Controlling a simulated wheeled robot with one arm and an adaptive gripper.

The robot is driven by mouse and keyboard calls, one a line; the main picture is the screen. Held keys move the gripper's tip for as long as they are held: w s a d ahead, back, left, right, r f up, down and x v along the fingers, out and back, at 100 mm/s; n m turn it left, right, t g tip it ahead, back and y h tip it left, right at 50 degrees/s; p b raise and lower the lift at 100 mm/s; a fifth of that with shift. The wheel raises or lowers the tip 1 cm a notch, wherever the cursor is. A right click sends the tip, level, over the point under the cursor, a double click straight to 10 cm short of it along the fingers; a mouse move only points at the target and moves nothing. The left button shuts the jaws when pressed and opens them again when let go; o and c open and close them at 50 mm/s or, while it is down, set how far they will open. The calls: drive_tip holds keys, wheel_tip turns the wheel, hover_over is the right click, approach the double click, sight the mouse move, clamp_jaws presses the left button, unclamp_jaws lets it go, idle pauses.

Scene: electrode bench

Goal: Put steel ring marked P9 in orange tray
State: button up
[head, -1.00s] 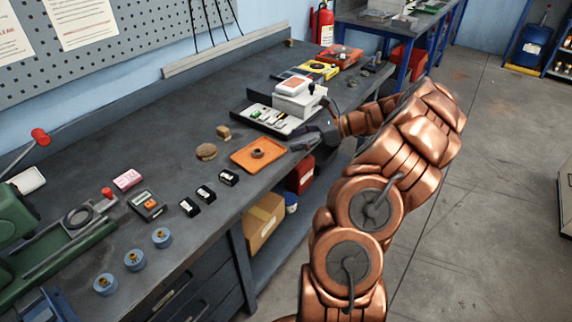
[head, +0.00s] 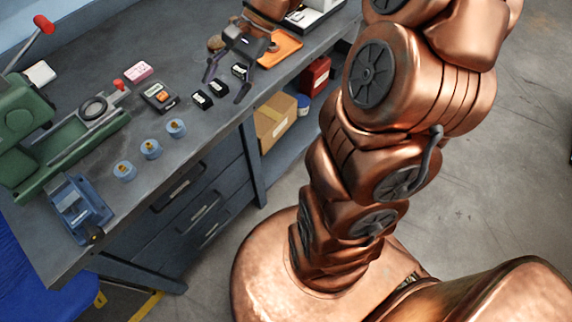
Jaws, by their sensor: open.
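The orange tray (head: 286,46) lies on the bench at top centre, partly hidden by my arm and gripper. A small dark round piece (head: 273,48) shows in it, partly covered. No P9 marking can be read in the head view. A grey ring-shaped part (head: 93,107) sits at the green machine on the left, and I cannot tell whether it is a steel ring with a mark. My gripper (head: 224,84) is open with its fingers spread downward over the row of small black blocks with white labels (head: 202,99). Nothing shows held between the fingers.
A green machine (head: 50,150) with a red-knobbed lever fills the bench's left. A blue fixture (head: 78,205) is at the front edge.

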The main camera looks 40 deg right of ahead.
drive_tip(key=s+a+n+g+h, duration=0.2)
drive_tip(key=s+a+n+h, duration=0.3)
drive_tip(key=s, duration=0.5)
drive_tip(key=s+d+f+n+h, duration=0.1)
drive_tip(key=s+d+n, duration=0.1)
drive_tip(key=s, duration=0.3)
drive_tip(key=s+d+f+n+h, duration=0.2)
drive_tip(key=s+n, duration=0.2)
drive_tip(key=s, duration=0.2)
drive_tip(key=shift+s, duration=0.3)
drive_tip(key=shift+f, duration=0.1)
drive_tip(key=shift+r+p, duration=0.3)
